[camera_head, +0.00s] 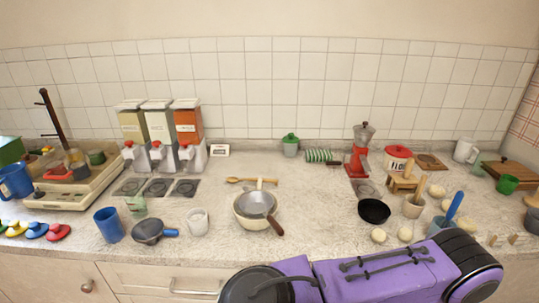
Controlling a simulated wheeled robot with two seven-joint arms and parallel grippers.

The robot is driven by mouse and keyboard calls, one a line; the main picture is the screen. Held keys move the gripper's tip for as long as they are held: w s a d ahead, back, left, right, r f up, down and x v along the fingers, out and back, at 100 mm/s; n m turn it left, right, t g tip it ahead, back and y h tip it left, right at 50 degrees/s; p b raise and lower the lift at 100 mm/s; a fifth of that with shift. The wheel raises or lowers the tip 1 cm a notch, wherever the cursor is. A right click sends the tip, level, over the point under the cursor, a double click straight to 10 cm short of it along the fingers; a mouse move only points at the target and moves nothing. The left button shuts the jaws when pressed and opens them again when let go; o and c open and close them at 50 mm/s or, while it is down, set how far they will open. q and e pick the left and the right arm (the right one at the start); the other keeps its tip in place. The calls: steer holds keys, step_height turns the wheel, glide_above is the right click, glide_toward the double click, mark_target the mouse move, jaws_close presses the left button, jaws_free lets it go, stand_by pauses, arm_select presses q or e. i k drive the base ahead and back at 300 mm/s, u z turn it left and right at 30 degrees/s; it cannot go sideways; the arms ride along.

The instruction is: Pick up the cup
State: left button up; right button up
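Several cups stand in the head view. A blue cup (109,226) is upright near the front left edge of the counter. A clear glass cup (197,222) stands right of it, and a small greenish glass (137,206) is just behind. A blue mug (15,182) is at the far left. A green mug (508,185) and a pale mug (465,150) are at the right. I cannot tell which one the task means. A purple and black link of my arm crosses the bottom of the view. Neither gripper shows.
A pot with a strainer (257,207) is mid-counter. Dispensers (160,135) stand at the back left, a red grinder (360,150) at the back right. Counter between pot and black bowl (374,211) is clear.

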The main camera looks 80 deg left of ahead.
mark_target(197, 219)
steer(key=z, duration=0.05)
steer(key=k, duration=1.55)
steer(key=u, duration=0.85)
